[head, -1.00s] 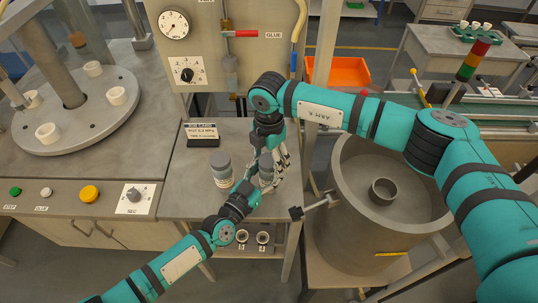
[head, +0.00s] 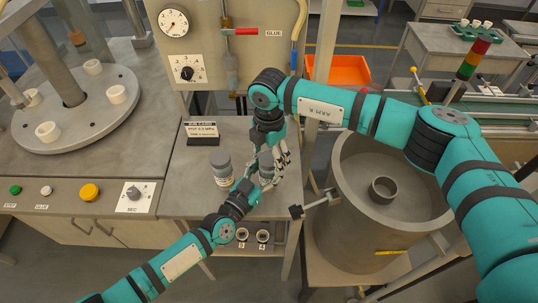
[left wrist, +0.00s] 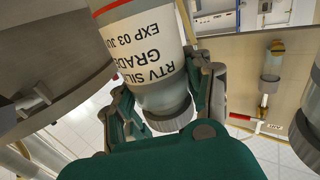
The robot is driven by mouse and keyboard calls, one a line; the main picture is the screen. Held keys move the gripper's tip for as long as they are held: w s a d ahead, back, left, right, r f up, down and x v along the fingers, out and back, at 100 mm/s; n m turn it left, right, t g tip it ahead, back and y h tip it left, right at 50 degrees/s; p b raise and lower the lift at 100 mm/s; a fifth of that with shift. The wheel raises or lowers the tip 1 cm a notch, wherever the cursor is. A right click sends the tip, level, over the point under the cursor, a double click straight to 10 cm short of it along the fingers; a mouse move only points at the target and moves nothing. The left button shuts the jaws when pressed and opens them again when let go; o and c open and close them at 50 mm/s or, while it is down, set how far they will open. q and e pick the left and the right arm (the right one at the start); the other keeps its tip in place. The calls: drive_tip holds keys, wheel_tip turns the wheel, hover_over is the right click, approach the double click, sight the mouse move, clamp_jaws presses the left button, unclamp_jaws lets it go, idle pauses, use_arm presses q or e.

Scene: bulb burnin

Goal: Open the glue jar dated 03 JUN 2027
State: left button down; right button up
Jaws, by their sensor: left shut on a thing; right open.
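Two grey-lidded jars are on the small grey bench in the head view. One jar (head: 222,173) stands free on the left. The other jar (head: 266,160) is between my grippers, partly hidden. My left gripper (head: 257,186) is shut on it. In the left wrist view this jar (left wrist: 140,50) appears inverted, with its label reading "RTV SIL", "EXP 03 JU" and "GRADE"; the year is out of sight. Its grey lid (left wrist: 165,105) is on, between the left fingers (left wrist: 170,90). My right gripper (head: 279,158) is open, pointing down close beside the held jar's lid.
A run card (head: 202,131) stands behind the free jar. A gauge and dial panel (head: 190,45) rises at the back. A large grey drum (head: 350,210) is at the right, with a clamp handle (head: 315,205) projecting toward the bench. Bare bench top lies left of the jars.

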wheel_tip(320, 180, up, 4)
drive_tip(key=shift+r, duration=0.1)
use_arm(q)
drive_tip(key=shift+c, duration=2.2)
unclamp_jaws()
